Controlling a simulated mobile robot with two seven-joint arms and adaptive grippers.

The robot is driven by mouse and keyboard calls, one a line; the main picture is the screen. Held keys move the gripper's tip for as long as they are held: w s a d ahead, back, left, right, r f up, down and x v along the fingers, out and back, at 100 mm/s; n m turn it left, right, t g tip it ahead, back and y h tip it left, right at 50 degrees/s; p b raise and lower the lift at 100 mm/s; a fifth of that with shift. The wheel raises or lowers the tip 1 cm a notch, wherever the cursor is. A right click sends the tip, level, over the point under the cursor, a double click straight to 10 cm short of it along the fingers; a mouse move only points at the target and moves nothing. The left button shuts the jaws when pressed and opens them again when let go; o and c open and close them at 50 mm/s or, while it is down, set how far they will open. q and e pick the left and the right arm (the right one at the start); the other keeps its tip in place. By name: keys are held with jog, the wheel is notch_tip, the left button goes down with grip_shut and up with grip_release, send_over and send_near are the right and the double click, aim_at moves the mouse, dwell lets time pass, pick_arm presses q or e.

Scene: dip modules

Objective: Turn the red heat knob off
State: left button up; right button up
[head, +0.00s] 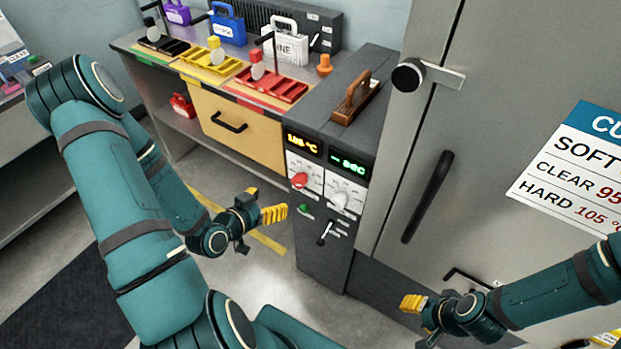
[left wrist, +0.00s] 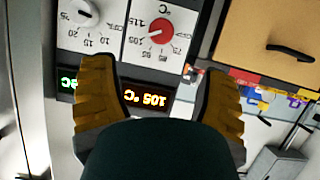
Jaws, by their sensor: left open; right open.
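The red heat knob (head: 299,180) sits on a white dial plate on the front of the dark grey control cabinet (head: 322,258). Above it an orange display (head: 303,144) reads about 105 °C. In the left wrist view the red knob (left wrist: 162,32) shows upside down, beyond and between the fingertips, on a scale with marks such as 75 and 115. My left gripper (head: 272,214) is open and empty, to the lower left of the knob and apart from it. Its yellow fingers also show in the left wrist view (left wrist: 160,95). My right gripper (head: 412,304) is open, low before the steel cabinet.
A white knob (head: 340,200) with a green display (head: 349,165) is right of the red one. A green button (head: 304,208) and a small lever (head: 325,233) sit below. A drawer handle (head: 229,122) juts out at left. The steel door has a long black handle (head: 428,197).

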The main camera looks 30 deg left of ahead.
aim_at(296, 184)
pick_arm(q)
jog(key=b+x, duration=0.3)
jog(key=x, duration=1)
jog(key=shift+w, duration=0.4)
jog(key=c, duration=1.2)
